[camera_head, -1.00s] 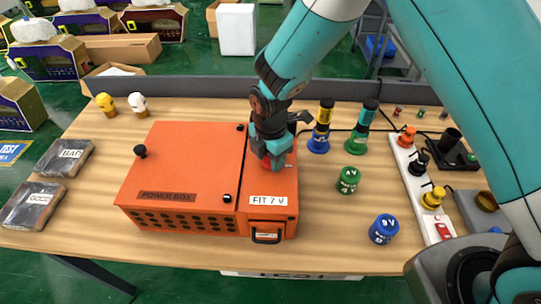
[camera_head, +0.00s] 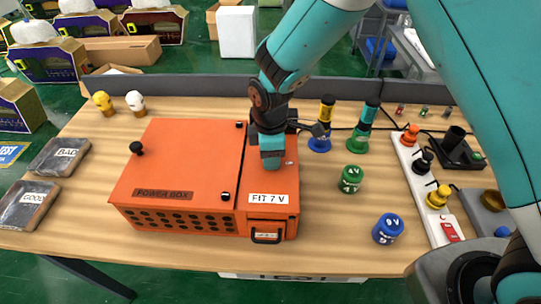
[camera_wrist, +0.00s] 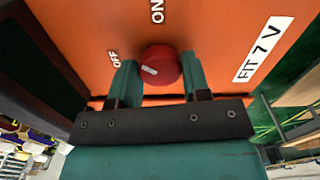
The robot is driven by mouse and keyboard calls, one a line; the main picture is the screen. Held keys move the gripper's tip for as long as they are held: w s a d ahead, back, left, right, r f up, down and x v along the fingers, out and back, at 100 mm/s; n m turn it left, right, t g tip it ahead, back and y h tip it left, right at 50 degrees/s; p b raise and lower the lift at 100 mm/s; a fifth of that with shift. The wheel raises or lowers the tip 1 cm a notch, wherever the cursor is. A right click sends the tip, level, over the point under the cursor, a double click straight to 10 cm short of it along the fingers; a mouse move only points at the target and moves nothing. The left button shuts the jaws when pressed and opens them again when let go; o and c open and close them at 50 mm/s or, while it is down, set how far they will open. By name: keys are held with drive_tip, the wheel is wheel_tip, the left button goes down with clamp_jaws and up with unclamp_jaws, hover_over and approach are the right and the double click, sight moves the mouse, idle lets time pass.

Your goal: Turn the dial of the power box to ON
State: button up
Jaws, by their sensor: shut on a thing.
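The orange power box (camera_head: 180,155) stands on the table, with a FIT 7 V label on its right section. The round red dial (camera_wrist: 162,66) shows in the wrist view on the orange face, between the two teal fingers of my gripper (camera_wrist: 160,72). My gripper is shut on the dial. The dial's white mark lies on its left side, nearer the OFF lettering (camera_wrist: 114,59) than the ON lettering (camera_wrist: 157,10). In the head view my gripper (camera_head: 272,160) points down onto the box's right section and hides the dial.
Green (camera_head: 351,179) and blue (camera_head: 387,229) labelled cylinders stand right of the box. A yellow-topped bottle (camera_head: 324,122) and a green bottle (camera_head: 365,125) stand behind them. A white power strip (camera_head: 418,185) lies farther right. Two grey blocks (camera_head: 58,157) (camera_head: 28,206) lie at the left.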

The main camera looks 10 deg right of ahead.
drive_tip(key=m+b, duration=0.1)
drive_tip(key=m, duration=0.4)
drive_tip(key=shift+m, duration=0.3)
drive_tip(key=m+b, duration=0.1)
drive_tip(key=m, duration=0.4)
drive_tip(key=shift+r, duration=0.1)
drive_tip(key=shift+w, duration=0.1)
drive_tip(key=o, duration=0.9)
wheel_tip(320, 180, up, 17)
drive_tip(key=b, duration=0.3)
drive_tip(key=shift+r, duration=0.2)
drive_tip(key=s+d+y, duration=0.1)
drive_tip(key=s+d, duration=0.1)
drive_tip(key=s, duration=0.5)
drive_tip(key=s+d+y, duration=0.1)
drive_tip(key=s+d, duration=0.2)
drive_tip(key=s, duration=0.4)
drive_tip(key=s+d+y, duration=0.2)
drive_tip(key=s+d, duration=0.1)
drive_tip(key=s, duration=0.4)
drive_tip(key=shift+s, duration=0.4)
